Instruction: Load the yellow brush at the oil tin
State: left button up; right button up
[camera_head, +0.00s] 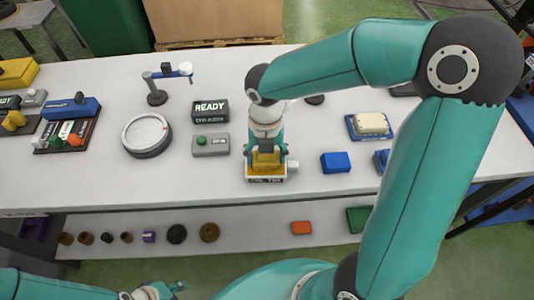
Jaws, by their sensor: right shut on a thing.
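My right gripper (266,160) points down at the oil tin (267,180), a low labelled tin near the table's front edge. It is shut on the yellow brush (266,159), which is mostly hidden between the fingers and sits at the tin's opening. I cannot tell whether the brush touches the oil. My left gripper (170,288) is low at the bottom edge, in front of the table and away from the tin. Its fingers are too small and partly cut off to tell if they are open.
A sign reading READY (210,107) and a box with a green button (211,145) stand left of the tin. A round turntable (147,135) is further left. A blue block (336,162) and a tray with a cream block (371,124) lie right. A lower shelf (260,232) holds small parts.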

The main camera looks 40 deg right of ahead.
jog(key=shift+r+p, duration=2.55)
jog(key=shift+r, duration=0.55)
jog(key=shift+f, duration=0.1)
